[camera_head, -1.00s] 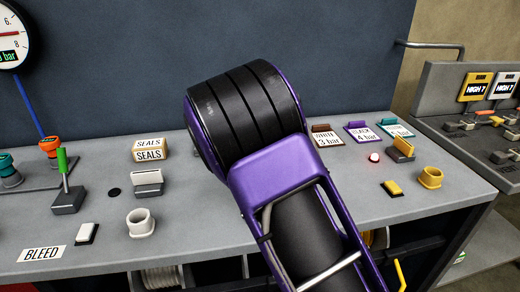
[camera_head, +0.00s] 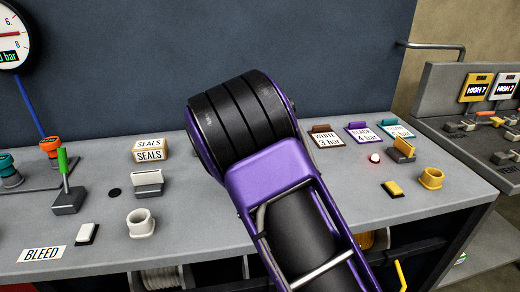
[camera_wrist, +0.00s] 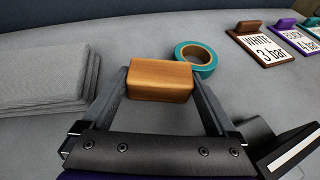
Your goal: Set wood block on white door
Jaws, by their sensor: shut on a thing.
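A wood block (camera_wrist: 162,80) is in the wrist view, a small orange-brown box with rounded edges. My gripper (camera_wrist: 161,85) is shut on it, one dark finger at each side. Whether the block touches the grey bench top cannot be told. In the head view my arm hides the block and the gripper. A white upright flap (camera_head: 148,178) on a grey base stands left of my arm on the bench; it may be the white door. It is not seen in the wrist view.
A teal tape roll (camera_wrist: 196,60) lies just behind the block. A grey layered stack (camera_wrist: 50,78) is left of the gripper. A "WHITE 3 bar" card (camera_wrist: 264,46) stands to the right. A white socket (camera_head: 140,222) and a green-handled lever (camera_head: 63,165) are on the bench's left.

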